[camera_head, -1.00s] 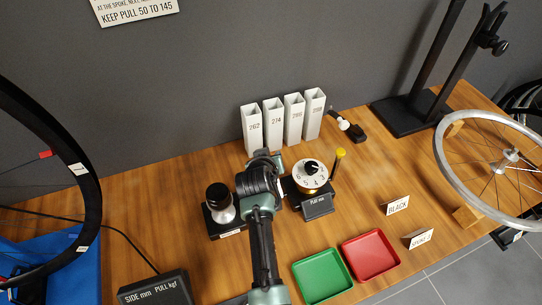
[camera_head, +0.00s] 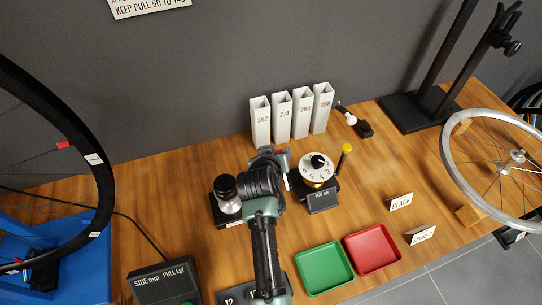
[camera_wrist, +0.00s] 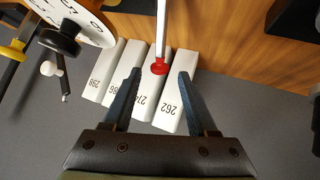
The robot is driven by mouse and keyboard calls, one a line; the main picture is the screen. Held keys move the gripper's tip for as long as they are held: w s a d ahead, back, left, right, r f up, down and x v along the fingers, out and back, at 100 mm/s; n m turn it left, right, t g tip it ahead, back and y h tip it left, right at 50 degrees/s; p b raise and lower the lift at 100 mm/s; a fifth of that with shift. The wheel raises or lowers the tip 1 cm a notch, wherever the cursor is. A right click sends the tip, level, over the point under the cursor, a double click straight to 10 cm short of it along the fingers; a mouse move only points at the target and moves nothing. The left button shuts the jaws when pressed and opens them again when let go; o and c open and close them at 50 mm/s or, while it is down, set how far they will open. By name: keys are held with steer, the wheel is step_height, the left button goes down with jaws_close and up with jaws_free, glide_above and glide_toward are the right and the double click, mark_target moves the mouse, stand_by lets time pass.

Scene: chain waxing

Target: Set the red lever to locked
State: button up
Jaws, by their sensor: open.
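The red lever shows in the wrist view as a pale straight rod with a red ball tip (camera_wrist: 160,67). The rod comes down from the top edge, and its ball appears between my two fingertips. My gripper (camera_wrist: 159,74) is open, with one dark finger on each side of the ball. I cannot tell whether either finger touches it or how deep it sits between them. In the head view my gripper (camera_head: 276,158) is between the black-knobbed device (camera_head: 228,196) and the white dial (camera_head: 316,167), and my arm hides most of the lever.
Several white numbered tubes (camera_head: 292,117) stand close behind my gripper. A yellow-topped post (camera_head: 345,158) is beside the dial. A green tray (camera_head: 324,268) and a red tray (camera_head: 372,249) lie in front. A wheel (camera_head: 500,170) is at right.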

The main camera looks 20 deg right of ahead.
steer(key=p+v, duration=0.2)
steer(key=v, duration=0.6)
steer(key=shift+s+a+r, duration=0.2)
steer(key=shift+s+a, duration=0.05)
steer(key=shift+s, duration=0.05)
steer(key=w+a+r+t, duration=0.2)
steer(key=r+t, duration=0.1)
steer(key=r, duration=0.8)
steer(key=w+a+r+t+y, duration=0.1)
steer(key=a+r+t, duration=0.15)
steer(key=r, duration=0.75)
steer(key=w+a+r+t, duration=0.15)
steer(key=r+t, duration=0.25)
steer(key=r, duration=0.7)
steer(key=s+a+r+t+y, duration=0.1)
steer(key=s+a+r+t, duration=0.15)
steer(key=s+r, duration=0.45)
steer(key=s+a+r+n+t+y, duration=0.1)
steer(key=s+r+t, duration=0.2)
steer(key=r, duration=0.8)
steer(key=s+a+r+t+y, duration=0.1)
steer(key=s+r+t, duration=0.3)
steer(key=r, duration=0.5)
step_height(320, 180, up, 21)
steer(key=s+p, duration=0.2)
steer(key=p, duration=1.9)
steer(key=shift+a+n+y, duration=0.3)
steer(key=shift+a, duration=0.1)
